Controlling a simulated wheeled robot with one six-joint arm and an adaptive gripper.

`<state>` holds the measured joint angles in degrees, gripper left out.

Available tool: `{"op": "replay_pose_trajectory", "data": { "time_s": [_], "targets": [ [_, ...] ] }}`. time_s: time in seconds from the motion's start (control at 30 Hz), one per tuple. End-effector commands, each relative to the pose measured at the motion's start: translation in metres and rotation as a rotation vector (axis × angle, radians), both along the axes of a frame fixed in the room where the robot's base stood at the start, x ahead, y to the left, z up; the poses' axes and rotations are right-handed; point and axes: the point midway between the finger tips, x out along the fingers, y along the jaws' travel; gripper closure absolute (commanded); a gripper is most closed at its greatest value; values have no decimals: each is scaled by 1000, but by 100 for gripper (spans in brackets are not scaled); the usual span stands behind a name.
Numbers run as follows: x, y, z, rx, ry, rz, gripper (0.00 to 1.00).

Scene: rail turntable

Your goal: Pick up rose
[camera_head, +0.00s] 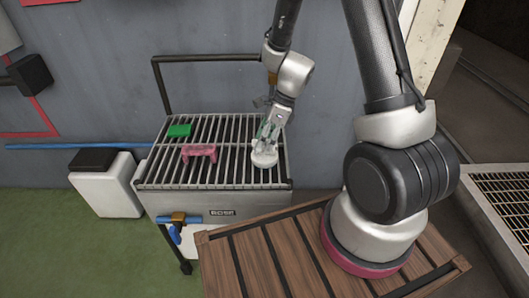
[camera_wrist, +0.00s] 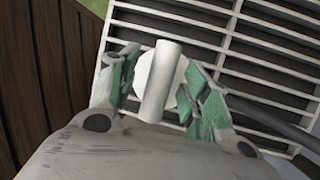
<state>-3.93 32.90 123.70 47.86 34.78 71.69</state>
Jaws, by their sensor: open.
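A white piece, which I take to be the rose, stands on the slatted top of the grey cart at the right; its round base (camera_head: 264,159) shows in the head view. In the wrist view its smooth white stem (camera_wrist: 161,80) rises toward the camera, with the pale disc behind it. My gripper (camera_head: 269,132) is directly above it, pointing down. In the wrist view my gripper (camera_wrist: 161,68) is open, with its green-grey fingers on either side of the stem. A gap shows on the right; contact on the left is unclear.
A pink bracket-shaped piece (camera_head: 199,152) and a green block (camera_head: 179,131) lie on the slatted top (camera_head: 225,181), left of the rose. A metal rail (camera_head: 210,58) stands behind. A brown slatted wooden surface (camera_head: 290,255) is in front, and a white-and-black box (camera_head: 106,184) stands left.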

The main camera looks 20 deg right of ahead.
Motion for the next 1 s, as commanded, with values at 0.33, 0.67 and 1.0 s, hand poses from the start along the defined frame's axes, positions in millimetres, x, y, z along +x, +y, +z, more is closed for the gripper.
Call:
{"op": "replay_pose_trajectory", "data": {
  "time_s": [0.33, 0.67, 1.0],
  "targets": [
    [0, 3, -8, -1, -2, 0, 56],
    [0, 3, -8, -1, -3, 1, 100],
    [0, 4, 0, 0, -5, 3, 100]
  ]
}}
